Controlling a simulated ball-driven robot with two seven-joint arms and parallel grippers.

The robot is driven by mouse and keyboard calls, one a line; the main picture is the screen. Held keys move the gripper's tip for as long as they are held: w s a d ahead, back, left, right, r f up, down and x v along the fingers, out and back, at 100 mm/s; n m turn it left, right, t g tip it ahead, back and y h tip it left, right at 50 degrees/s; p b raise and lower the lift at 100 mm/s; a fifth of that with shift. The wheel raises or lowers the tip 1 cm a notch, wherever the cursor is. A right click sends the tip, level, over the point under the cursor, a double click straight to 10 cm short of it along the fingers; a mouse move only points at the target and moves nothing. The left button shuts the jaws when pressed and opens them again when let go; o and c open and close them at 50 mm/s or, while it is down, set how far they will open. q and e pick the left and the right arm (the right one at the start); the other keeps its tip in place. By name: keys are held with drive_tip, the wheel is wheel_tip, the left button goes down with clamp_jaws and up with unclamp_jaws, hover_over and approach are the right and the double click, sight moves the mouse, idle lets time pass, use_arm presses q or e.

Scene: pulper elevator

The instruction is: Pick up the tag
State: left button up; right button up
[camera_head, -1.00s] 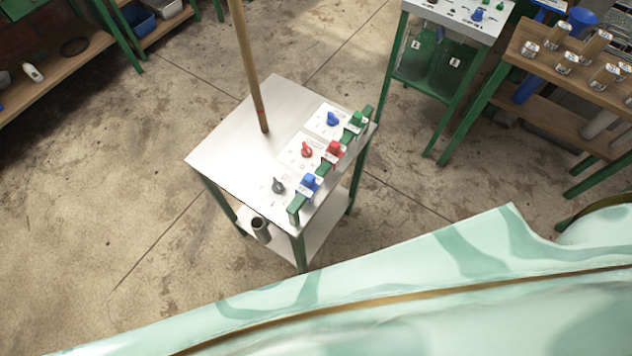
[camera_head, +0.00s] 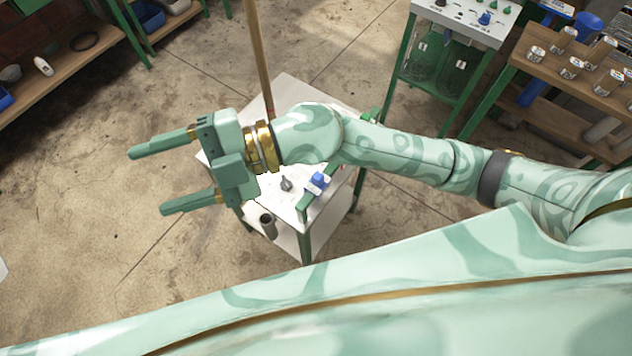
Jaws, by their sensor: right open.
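My right gripper (camera_head: 147,181) is open and empty. Its fingers point left over the bare floor, beyond the left edge of the small steel-topped table (camera_head: 280,90). My right forearm crosses above the table and hides most of its top. A blue block (camera_head: 317,182), which may be a tag, shows at the table's front right edge below my forearm. A dark grey knob (camera_head: 286,184) sits to its left. I cannot tell which piece is the tag. My left gripper is not in view.
A wooden pole (camera_head: 258,55) rises at the table's back. A pipe piece (camera_head: 268,225) stands on the lower shelf. Another control table (camera_head: 465,12) and a wooden bench with metal-capped cylinders (camera_head: 590,65) stand at the right.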

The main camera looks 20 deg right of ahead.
wheel_tip(320, 180, down, 8)
drive_tip(key=d+g+h, duration=0.1)
drive_tip(key=d+h, duration=0.1)
drive_tip(key=h, duration=0.3)
drive_tip(key=m+t+h, duration=0.2)
drive_tip(key=m+h, duration=0.3)
drive_tip(key=h, duration=0.8)
hover_over(318, 182)
wheel_tip(318, 182, down, 10)
drive_tip(key=f, duration=0.3)
drive_tip(key=f+b, duration=0.1)
drive_tip(key=f, duration=0.3)
drive_tip(key=w+f, duration=0.1)
drive_tip(key=f, duration=0.2)
drive_tip(key=shift+d+f, duration=0.15)
drive_tip(key=shift+d, duration=0.1)
wheel_tip(318, 182, down, 6)
drive_tip(key=shift+w+r+b, duration=0.1)
drive_tip(key=shift+w+b, duration=0.05)
drive_tip(key=shift+b, duration=0.65)
drive_tip(key=c, duration=1.1)
